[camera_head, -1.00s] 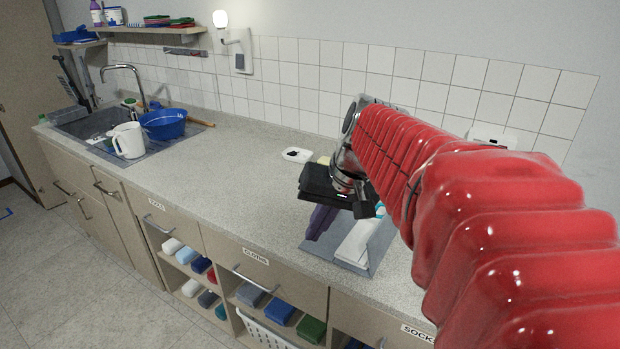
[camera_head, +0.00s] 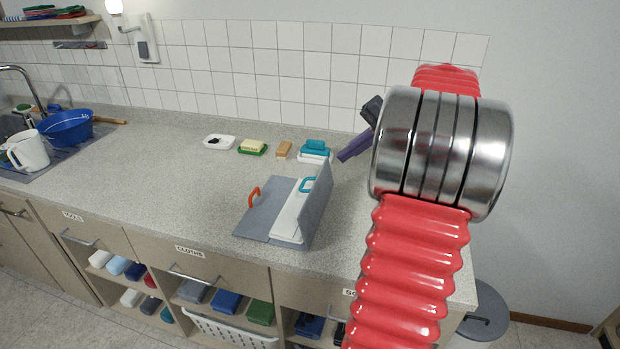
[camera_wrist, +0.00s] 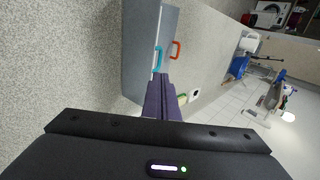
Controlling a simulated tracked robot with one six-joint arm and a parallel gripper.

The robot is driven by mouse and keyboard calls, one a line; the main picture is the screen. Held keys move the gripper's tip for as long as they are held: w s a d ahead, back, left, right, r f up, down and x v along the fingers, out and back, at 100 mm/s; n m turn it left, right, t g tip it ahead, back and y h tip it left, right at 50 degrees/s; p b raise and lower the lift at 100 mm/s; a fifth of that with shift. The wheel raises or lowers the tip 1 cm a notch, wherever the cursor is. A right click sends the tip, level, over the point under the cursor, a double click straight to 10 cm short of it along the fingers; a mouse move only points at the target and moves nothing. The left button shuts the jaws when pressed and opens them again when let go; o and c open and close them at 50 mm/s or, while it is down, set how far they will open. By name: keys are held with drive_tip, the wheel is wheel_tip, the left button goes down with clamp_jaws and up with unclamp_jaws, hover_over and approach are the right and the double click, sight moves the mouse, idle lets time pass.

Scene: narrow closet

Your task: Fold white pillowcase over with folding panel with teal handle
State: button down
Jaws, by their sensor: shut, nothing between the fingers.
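The folding board's left panel (camera_head: 262,211) lies flat on the counter and bears an orange handle (camera_head: 254,197). The panel with the teal handle (camera_head: 318,205) stands steeply raised at the board's right side. Its teal handle (camera_head: 308,184) is on the face toward the left. My gripper (camera_head: 343,157) is shut and empty, with purple fingers, right of and behind the raised panel. In the wrist view, the fingertips (camera_wrist: 160,76) appear close to the teal handle (camera_wrist: 157,58); contact is unclear.
Behind the board are a white dish (camera_head: 219,142), a green dish with a yellow block (camera_head: 253,147), a tan block (camera_head: 284,150) and a teal-and-white item (camera_head: 315,151). A blue basin (camera_head: 66,128) and white jug (camera_head: 27,150) stand far left. The counter left of the board is clear.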

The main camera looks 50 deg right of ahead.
drive_tip(key=shift+f, duration=0.1)
idle(0.3)
drive_tip(key=x, duration=1.3)
drive_tip(key=shift+w+a+f, duration=0.1)
drive_tip(key=shift+w+f, duration=0.2)
drive_tip(key=shift+w, duration=0.1)
drive_tip(key=shift+w+a+f, duration=0.2)
drive_tip(key=shift+w+a, duration=0.15)
drive_tip(key=shift+w, duration=0.25)
drive_tip(key=shift+r, duration=0.1)
approach(303, 184)
wheel_tip(303, 184, up, 6)
drive_tip(key=s+d, duration=0.1)
drive_tip(key=s, duration=0.1)
